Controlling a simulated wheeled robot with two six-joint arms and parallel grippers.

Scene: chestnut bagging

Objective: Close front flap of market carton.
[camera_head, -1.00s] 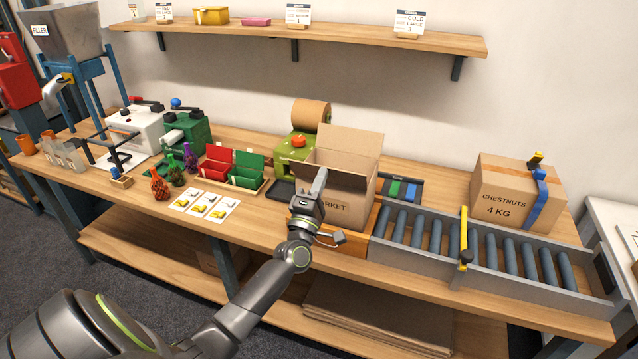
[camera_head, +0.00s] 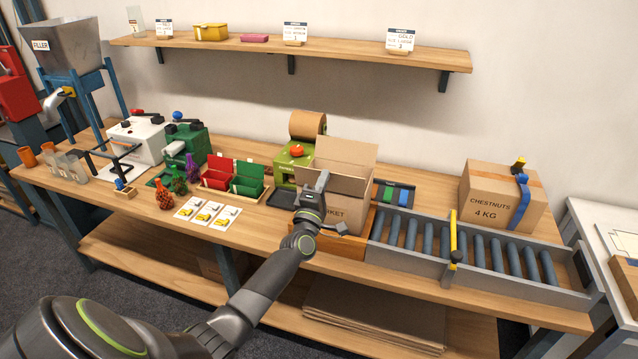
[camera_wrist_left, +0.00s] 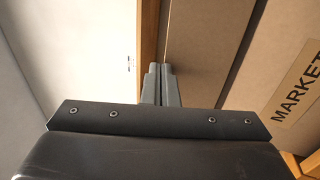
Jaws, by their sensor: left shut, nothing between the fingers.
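The market carton (camera_head: 354,208) stands open on the bench, left of the roller conveyor. Its back flap (camera_head: 345,152) stands up. A front flap (camera_head: 352,182) appears raised along the near top edge, partly hidden by my left gripper; its exact angle is hard to tell. My left gripper (camera_head: 323,181) is shut and empty at the carton's near left top, in front of the flap. In the left wrist view, its fingers (camera_wrist_left: 161,82) lie close to brown cardboard, with the MARKET label (camera_wrist_left: 299,92) to the right. I cannot tell whether they touch. My right gripper is out of view.
The roller conveyor (camera_head: 480,250) borders the carton's right side, with a closed chestnut carton (camera_head: 502,195) behind it. A green dispenser (camera_head: 293,163) stands behind left. Picture cards (camera_head: 208,212) and red and green bins (camera_head: 234,177) lie to the left.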

